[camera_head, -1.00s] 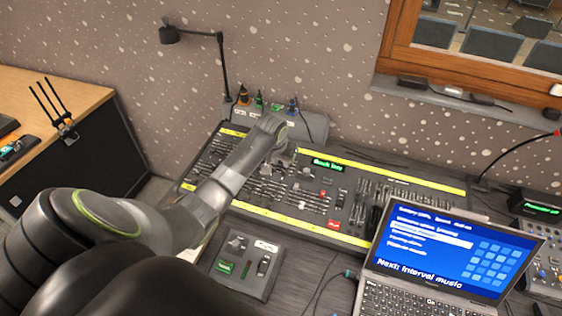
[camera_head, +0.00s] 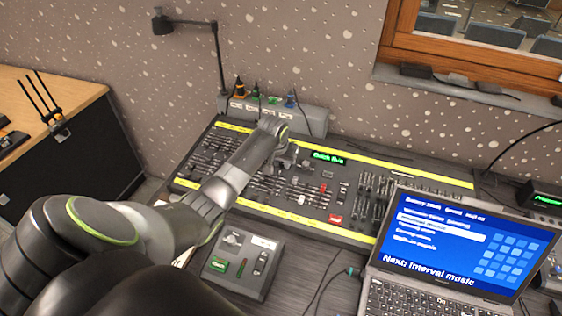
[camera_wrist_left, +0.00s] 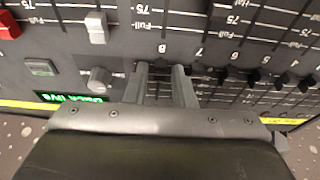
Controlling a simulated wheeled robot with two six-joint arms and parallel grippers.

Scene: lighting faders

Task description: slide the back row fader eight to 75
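The lighting desk (camera_head: 345,232) has two rows of faders with black caps. In the left wrist view the desk appears upside down, with its back yellow strip (camera_wrist_left: 20,104) low in the picture. My left gripper (camera_wrist_left: 160,66) reaches down over the back row, its two fingers apart on either side of the column marked 8 (camera_wrist_left: 163,47). The cap of fader eight is not clearly visible between them; I cannot tell if the fingers touch it. In the head view my left gripper (camera_head: 286,162) is small and partly hidden by its wrist. My right gripper is out of view.
Several neighbouring back row caps (camera_wrist_left: 254,76) stand close beside the fingers. A grey knob (camera_wrist_left: 99,79) and a lit green display (camera_wrist_left: 72,97) are on the other side. A laptop (camera_head: 455,245) and a small control box (camera_head: 240,262) stand in front of the desk.

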